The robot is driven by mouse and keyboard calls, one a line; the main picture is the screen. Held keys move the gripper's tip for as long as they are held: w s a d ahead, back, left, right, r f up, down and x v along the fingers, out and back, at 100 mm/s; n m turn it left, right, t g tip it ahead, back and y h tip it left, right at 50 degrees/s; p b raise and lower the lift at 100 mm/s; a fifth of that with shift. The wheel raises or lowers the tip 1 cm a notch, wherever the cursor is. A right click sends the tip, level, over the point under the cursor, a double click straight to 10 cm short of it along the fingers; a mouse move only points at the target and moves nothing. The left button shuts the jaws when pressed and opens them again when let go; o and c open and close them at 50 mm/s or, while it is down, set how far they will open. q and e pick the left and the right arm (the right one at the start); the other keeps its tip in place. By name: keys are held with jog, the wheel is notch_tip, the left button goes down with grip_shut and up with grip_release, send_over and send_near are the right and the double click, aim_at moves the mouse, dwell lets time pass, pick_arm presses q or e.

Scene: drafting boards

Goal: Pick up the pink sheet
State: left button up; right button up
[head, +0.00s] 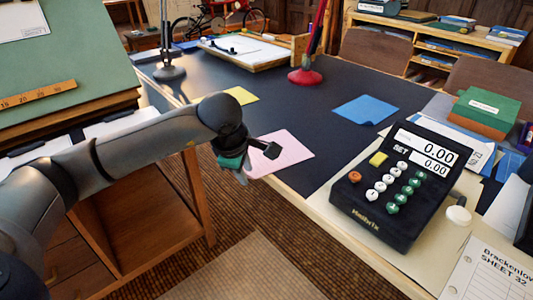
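The pink sheet (285,152) lies flat on the dark desk top, close to the desk's front edge. My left gripper (258,165) is at the sheet's left side, with its fingers apart. One finger overlaps the sheet in the picture, and the other is lower, towards the desk edge. The arm and gripper hide the sheet's left part. I cannot tell whether the gripper touches the sheet. My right gripper does not show.
A yellow sheet (241,95) and a blue sheet (366,110) lie farther back on the dark desk (300,106). A black calculator (392,190) stands to the right. A red lamp base (305,76) and a grey lamp base (169,73) stand behind.

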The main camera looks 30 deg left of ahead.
pick_arm(q)
grip_shut()
dwell(1.2)
